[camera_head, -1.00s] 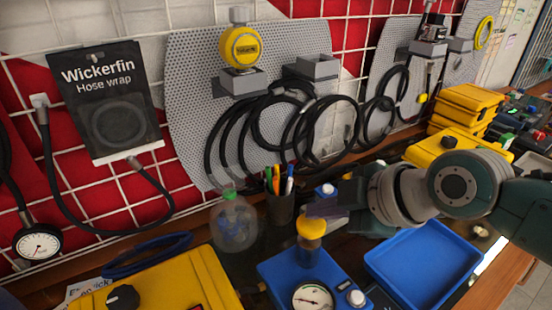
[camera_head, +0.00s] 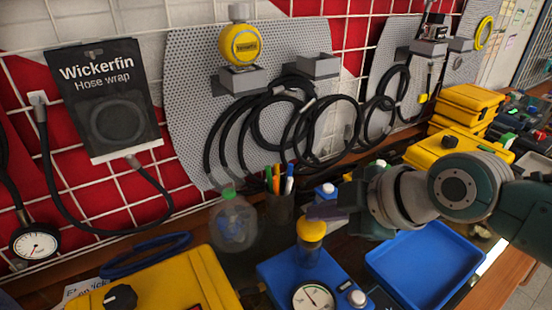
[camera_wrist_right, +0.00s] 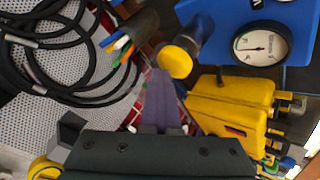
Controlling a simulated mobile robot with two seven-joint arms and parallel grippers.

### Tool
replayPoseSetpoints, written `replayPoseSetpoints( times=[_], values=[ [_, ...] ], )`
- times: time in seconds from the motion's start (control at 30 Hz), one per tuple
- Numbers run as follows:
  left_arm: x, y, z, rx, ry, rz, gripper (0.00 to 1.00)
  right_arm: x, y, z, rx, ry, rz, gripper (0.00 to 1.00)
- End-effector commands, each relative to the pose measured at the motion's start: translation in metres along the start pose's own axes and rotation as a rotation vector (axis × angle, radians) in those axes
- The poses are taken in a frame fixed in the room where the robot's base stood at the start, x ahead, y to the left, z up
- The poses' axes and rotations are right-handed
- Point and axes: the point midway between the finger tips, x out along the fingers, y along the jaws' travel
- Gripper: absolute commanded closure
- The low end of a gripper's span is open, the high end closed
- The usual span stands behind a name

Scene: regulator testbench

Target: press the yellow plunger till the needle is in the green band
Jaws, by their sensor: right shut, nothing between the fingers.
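The yellow plunger (camera_head: 311,231) stands upright on the blue regulator box (camera_head: 285,272); it also shows in the right wrist view (camera_wrist_right: 174,62). My left gripper is out of view.
A blue tray (camera_head: 425,262) lies right of the box. A pen cup (camera_head: 280,208) and a clear bottle (camera_head: 233,225) stand behind and left. A yellow case (camera_head: 170,285) sits at front left. Black hoses (camera_head: 290,125) hang on the back panel.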

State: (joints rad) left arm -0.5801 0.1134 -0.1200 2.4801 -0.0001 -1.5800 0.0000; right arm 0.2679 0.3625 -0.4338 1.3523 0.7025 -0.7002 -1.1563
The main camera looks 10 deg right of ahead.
Motion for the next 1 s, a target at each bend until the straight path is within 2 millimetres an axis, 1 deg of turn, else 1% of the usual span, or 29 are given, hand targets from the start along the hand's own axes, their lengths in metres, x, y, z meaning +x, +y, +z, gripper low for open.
replayPoseSetpoints(
  times=[0.17, 0.63, 1.0],
  values=[
    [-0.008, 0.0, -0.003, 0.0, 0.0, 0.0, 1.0, -0.006, 0.003, -0.003, -0.001, -0.005, -0.004, 1.0],
    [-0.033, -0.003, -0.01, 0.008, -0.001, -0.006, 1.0, -0.026, 0.018, -0.018, -0.001, -0.002, -0.003, 1.0],
    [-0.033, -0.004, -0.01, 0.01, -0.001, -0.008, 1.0, -0.027, 0.019, -0.019, -0.001, -0.001, -0.001, 1.0]
  ],
)
